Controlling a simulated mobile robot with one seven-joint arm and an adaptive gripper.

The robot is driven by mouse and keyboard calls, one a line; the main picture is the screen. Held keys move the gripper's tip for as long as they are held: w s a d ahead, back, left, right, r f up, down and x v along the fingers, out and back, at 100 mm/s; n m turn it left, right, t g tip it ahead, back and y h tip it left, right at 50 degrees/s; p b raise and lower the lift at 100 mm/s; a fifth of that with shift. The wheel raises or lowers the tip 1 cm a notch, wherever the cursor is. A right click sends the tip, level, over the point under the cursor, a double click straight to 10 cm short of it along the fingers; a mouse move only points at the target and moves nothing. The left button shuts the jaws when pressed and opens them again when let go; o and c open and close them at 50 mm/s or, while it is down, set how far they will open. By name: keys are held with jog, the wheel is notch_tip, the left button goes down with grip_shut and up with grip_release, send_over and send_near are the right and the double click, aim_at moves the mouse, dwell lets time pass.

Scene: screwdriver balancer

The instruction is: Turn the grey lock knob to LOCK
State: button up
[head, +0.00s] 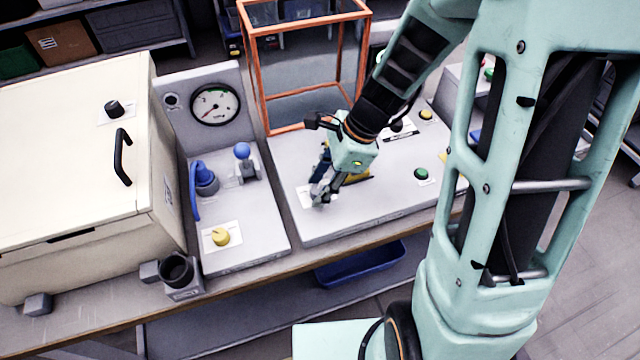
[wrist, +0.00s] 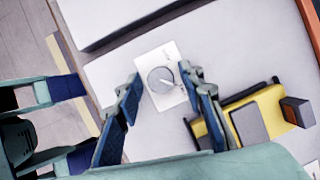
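The grey lock knob (wrist: 158,77) is round and sits on a white label plate (wrist: 150,57) on a light grey panel. A pale pointer line on it points to the lower right in the wrist view. The label's text is too small to read. My gripper (wrist: 160,80) is open, with one blue-grey finger on each side of the knob in the wrist view. I cannot tell whether either finger touches it. In the head view my gripper (head: 321,197) is low over the white plate (head: 304,196) and hides the knob.
A yellow and black device (wrist: 245,115) lies close beside the right finger. A green button (head: 421,173) is to the right. A neighbouring panel at left carries a gauge (head: 215,105) and a yellow knob (head: 220,236).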

grip_shut()
jog(key=shift+n, duration=0.4)
jog(key=n+g, duration=0.1)
jog(key=n, duration=0.1)
jog(key=n+p, duration=0.1)
jog(key=n, duration=0.1)
jog(key=n+g+p, duration=0.1)
jog(key=shift+w+n+g+h, duration=0.25)
jog(key=shift+n+g+h, duration=0.05)
jog(key=shift+n, duration=0.1)
jog(key=n+h, duration=0.1)
jog(key=n, duration=0.2)
jog(key=n+g+p, duration=0.1)
jog(key=n, duration=0.2)
jog(key=shift+w+a+g+h+p, duration=0.1)
jog(key=shift+a+g+h+p, duration=0.05)
jog(key=shift+g+h+p, duration=0.2)
jog(key=n+h, duration=0.1)
jog(key=n, duration=0.1)
jog(key=n+h, duration=0.1)
jog(key=n, duration=0.2)
jog(key=shift+a+g, duration=0.1)
jog(key=shift+g, duration=0.15)
jog(key=shift+n, duration=0.3)
jog(key=shift+o, duration=1.4)
grip_release()
